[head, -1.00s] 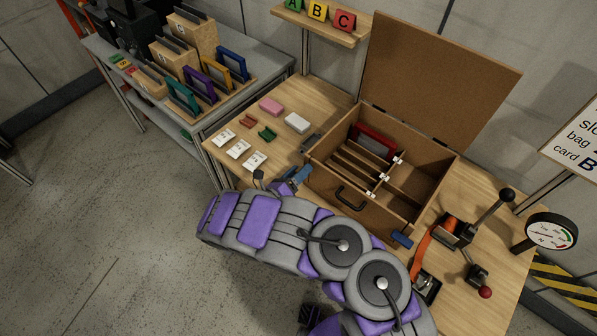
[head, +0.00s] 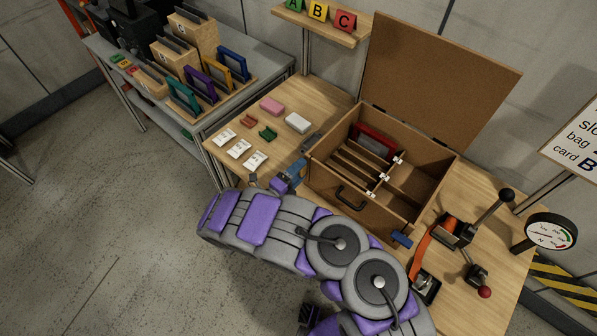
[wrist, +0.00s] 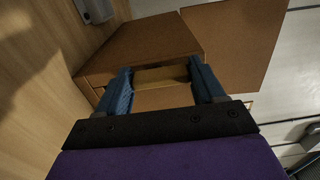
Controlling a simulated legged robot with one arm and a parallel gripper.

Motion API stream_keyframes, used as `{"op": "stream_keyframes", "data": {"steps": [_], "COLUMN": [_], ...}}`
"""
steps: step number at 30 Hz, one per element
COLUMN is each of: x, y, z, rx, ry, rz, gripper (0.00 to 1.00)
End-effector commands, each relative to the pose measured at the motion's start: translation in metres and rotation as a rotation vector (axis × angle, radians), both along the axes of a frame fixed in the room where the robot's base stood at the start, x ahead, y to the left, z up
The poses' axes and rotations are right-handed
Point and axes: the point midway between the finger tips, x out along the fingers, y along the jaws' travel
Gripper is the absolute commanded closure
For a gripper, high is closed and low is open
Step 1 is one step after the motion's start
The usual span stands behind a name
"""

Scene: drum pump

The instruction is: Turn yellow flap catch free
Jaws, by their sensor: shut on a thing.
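My gripper (head: 296,172) is at the left side of the open brown case (head: 375,218), near its front left corner. In the wrist view its two blue fingers (wrist: 161,82) reach toward the brown case wall. A dull yellow piece, the flap catch (wrist: 160,74), spans the gap between the fingers, and the gripper is shut on it. The catch lies crosswise in the wrist view. It does not show in the head view, where my gripper and the case side cover that spot.
The case lid (head: 440,75) stands open at the back. A red-framed card (head: 374,143) sits inside. Pink (head: 271,106) and white (head: 297,123) blocks lie left of the case. A lever unit (head: 455,232) and gauge (head: 550,233) stand at right.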

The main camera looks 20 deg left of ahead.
Motion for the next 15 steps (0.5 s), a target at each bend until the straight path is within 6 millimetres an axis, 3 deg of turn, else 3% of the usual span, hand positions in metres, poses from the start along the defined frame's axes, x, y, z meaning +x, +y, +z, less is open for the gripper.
{"op": "stream_keyframes", "data": {"steps": [15], "x": [0.0003], "y": [0.0037], "z": [0.0002], "rx": [-0.026], "ry": [0.012], "rz": [0.010], "gripper": [0.62]}}
